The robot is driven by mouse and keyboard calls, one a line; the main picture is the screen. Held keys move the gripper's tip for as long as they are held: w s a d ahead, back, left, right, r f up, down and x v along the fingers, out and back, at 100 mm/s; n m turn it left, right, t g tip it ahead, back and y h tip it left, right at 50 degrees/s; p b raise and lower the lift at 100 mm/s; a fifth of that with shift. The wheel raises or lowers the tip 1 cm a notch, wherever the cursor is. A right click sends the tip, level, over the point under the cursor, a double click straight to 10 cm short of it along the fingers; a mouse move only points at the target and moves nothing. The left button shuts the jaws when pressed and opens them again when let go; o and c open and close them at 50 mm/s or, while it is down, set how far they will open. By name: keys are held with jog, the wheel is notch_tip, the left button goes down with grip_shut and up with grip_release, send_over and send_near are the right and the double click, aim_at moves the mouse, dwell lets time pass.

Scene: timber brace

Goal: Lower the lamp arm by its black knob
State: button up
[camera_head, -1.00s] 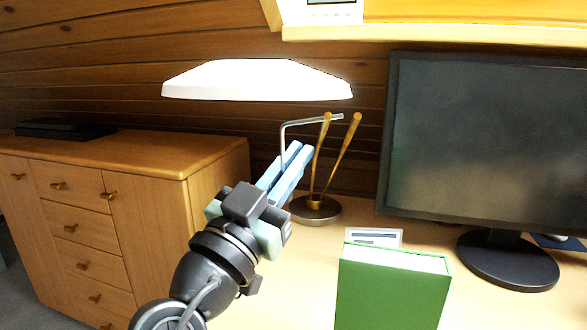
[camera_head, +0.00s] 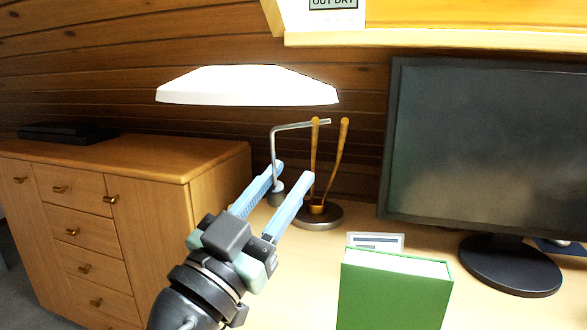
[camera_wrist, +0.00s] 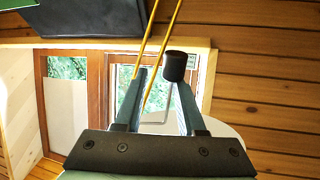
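The lamp has a lit white shade (camera_head: 247,86), two thin gold arm rods (camera_head: 340,150) and a round dark base (camera_head: 320,220) on the desk. A grey bent rod (camera_head: 273,150) hangs from near the top of the gold rods, with the dark knob (camera_head: 277,192) at its lower end. My gripper (camera_head: 294,170) is open, and the knob shows between its blue fingers in the head view. In the wrist view, the black knob (camera_wrist: 175,66) overlaps the tip of the right finger of my gripper (camera_wrist: 161,80). I cannot tell whether they touch.
A large monitor (camera_head: 490,145) stands on the right. A wooden drawer cabinet (camera_head: 130,215) is on the left. A shelf edge (camera_head: 420,40) overhangs above.

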jog(key=v, duration=1)
jog(key=shift+a, duration=0.15)
